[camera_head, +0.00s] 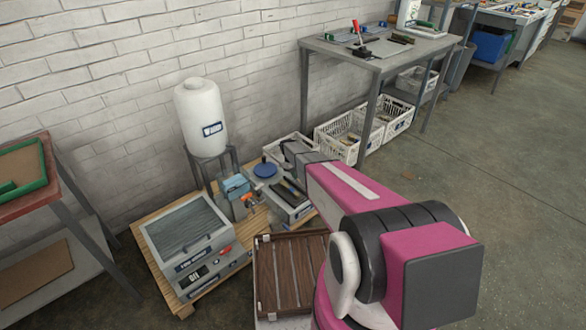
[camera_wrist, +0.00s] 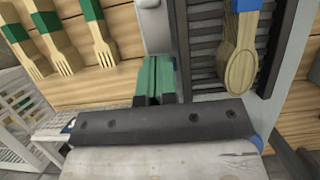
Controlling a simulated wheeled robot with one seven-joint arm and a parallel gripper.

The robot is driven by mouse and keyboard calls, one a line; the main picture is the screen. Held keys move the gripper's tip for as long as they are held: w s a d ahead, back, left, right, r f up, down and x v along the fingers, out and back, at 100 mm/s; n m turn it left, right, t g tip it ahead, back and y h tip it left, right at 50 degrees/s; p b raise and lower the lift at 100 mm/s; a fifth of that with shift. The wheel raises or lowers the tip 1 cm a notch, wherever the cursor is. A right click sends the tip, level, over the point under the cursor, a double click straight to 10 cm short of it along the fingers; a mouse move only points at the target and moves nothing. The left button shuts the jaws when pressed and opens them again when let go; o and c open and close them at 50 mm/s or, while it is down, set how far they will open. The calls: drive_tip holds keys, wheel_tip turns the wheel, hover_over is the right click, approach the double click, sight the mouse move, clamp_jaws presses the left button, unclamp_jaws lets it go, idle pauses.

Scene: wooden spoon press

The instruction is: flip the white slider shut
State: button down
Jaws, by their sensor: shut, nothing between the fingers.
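In the wrist view my gripper (camera_wrist: 156,70) shows as two green fingers close together, shut and empty. They point at a pale grey upright strip (camera_wrist: 157,32) between a wooden surface and a dark ribbed bed. A small whitish tab (camera_wrist: 148,3) at the top edge of that strip may be the white slider, but it is cut off and I cannot tell its position. I cannot tell whether the fingertips touch the strip. In the head view a grey machine (camera_head: 295,212) stands beside my arm, which hides part of it; the fingertips cannot be made out there.
A wooden spoon (camera_wrist: 241,65) lies over the ribbed bed, right of the fingers. Several green-handled wooden forks (camera_wrist: 105,45) are at left. In the head view, a white tank (camera_head: 200,115), a grey lidded machine (camera_head: 185,232) and a brown slatted crate (camera_head: 285,270) stand nearby.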

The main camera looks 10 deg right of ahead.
sight(300, 184)
drive_tip(key=shift+s+d+r, duration=0.1)
drive_tip(key=shift+s+d, duration=0.4)
drive_tip(key=shift+s, duration=0.3)
drive_tip(key=shift+s+d+r, duration=0.1)
drive_tip(key=shift+s+d, duration=0.4)
drive_tip(key=shift+s, duration=0.25)
drive_tip(key=s+d, duration=0.2)
drive_tip(key=s, duration=0.1)
drive_tip(key=s+d, duration=0.1)
drive_tip(key=shift+s, duration=0.15)
drive_tip(key=shift+a, duration=0.1)
drive_tip(key=v, duration=1.1)
